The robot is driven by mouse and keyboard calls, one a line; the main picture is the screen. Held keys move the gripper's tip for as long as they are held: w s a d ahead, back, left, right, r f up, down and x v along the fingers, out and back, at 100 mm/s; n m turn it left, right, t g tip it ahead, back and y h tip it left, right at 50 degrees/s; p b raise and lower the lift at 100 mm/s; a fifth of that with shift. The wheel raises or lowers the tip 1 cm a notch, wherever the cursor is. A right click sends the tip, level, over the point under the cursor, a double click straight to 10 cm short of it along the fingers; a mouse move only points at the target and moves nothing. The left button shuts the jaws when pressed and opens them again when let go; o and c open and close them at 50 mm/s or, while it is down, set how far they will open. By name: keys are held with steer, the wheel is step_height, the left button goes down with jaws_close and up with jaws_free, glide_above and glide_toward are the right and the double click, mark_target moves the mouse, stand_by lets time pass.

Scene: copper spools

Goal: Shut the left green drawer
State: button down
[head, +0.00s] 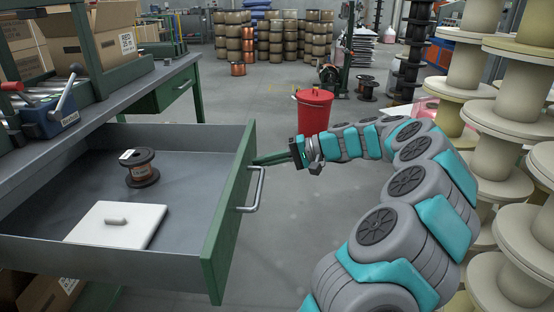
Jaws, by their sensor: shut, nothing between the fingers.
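The left green drawer (229,221) is pulled out from under the workbench at the left of the head view. Its green front faces right and carries a metal bar handle (256,189). Inside it are a dark spool with copper wire (140,168) and a white square lid with a small knob (117,224). My gripper (258,161) is shut and empty, at the far end of the drawer front just above the handle. Its fingertips reach the outer face of the front; I cannot tell whether they touch it. My arm comes in from the lower right.
A red bin (315,112) stands behind my gripper. Stacked pale spools (517,105) crowd the right. Open floor lies beyond the drawer.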

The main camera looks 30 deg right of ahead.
steer(key=shift+w+a, duration=0.15)
steer(key=shift+a, duration=0.1)
glide_above(100, 172)
steer(key=s, duration=0.1)
steer(key=shift+d+b, duration=0.4)
steer(key=shift+d, duration=0.05)
steer(key=shift+w+a+r, duration=0.15)
steer(key=shift+w+a, duration=0.25)
steer(key=shift+a, duration=0.15)
